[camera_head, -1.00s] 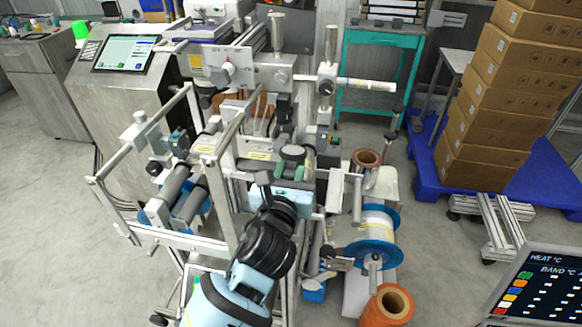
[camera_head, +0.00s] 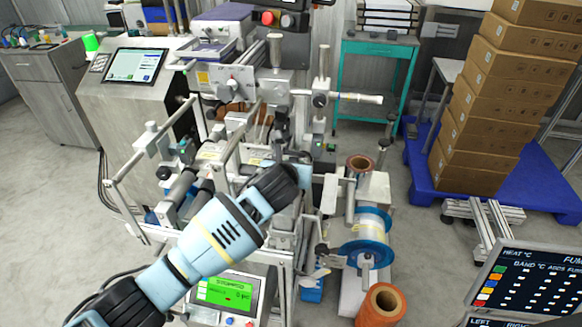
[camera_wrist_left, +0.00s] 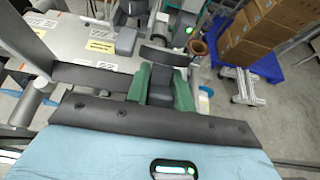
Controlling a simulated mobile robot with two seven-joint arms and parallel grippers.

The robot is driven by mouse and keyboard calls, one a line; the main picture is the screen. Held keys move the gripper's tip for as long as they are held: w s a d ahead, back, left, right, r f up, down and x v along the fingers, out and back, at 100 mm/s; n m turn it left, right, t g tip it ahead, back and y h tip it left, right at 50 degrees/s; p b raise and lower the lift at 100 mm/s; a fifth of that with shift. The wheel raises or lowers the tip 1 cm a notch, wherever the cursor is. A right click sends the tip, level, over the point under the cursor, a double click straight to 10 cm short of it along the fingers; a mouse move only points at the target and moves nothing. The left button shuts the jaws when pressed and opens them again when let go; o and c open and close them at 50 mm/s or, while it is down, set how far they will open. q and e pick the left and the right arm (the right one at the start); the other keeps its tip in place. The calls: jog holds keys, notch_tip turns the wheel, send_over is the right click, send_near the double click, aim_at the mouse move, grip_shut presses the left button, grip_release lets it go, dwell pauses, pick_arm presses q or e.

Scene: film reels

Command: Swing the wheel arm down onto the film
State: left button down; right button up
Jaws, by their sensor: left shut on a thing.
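My left arm comes in from the lower left in the head view, and its wrist hides most of the grip from that camera. In the left wrist view, the green finger pads of my left gripper (camera_wrist_left: 162,88) are shut on a dark grey block, which I take to be the wheel arm (camera_wrist_left: 166,76). The wheel itself and its contact with film cannot be made out. A blue-flanged reel with pale film (camera_head: 368,236) sits on the machine, right of my gripper. My right gripper is not in view.
An orange roll (camera_head: 382,304) stands at the front right and a brown roll (camera_head: 359,163) behind the reel. Metal rails (camera_head: 150,150) lie left of my arm. A control box with a green screen (camera_head: 228,292) is below it. Stacked cartons (camera_head: 486,110) stand far right.

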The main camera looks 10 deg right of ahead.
pick_arm(q)
jog(key=shift+w+d+f+g, duration=0.15)
jog(key=shift+w+f+g, duration=0.45)
jog(key=shift+g, duration=0.1)
jog(key=c, duration=1.2)
grip_release()
jog(key=shift+s+r, duration=0.4)
jog(key=shift+s, duration=0.1)
jog(key=shift+v, duration=3.3)
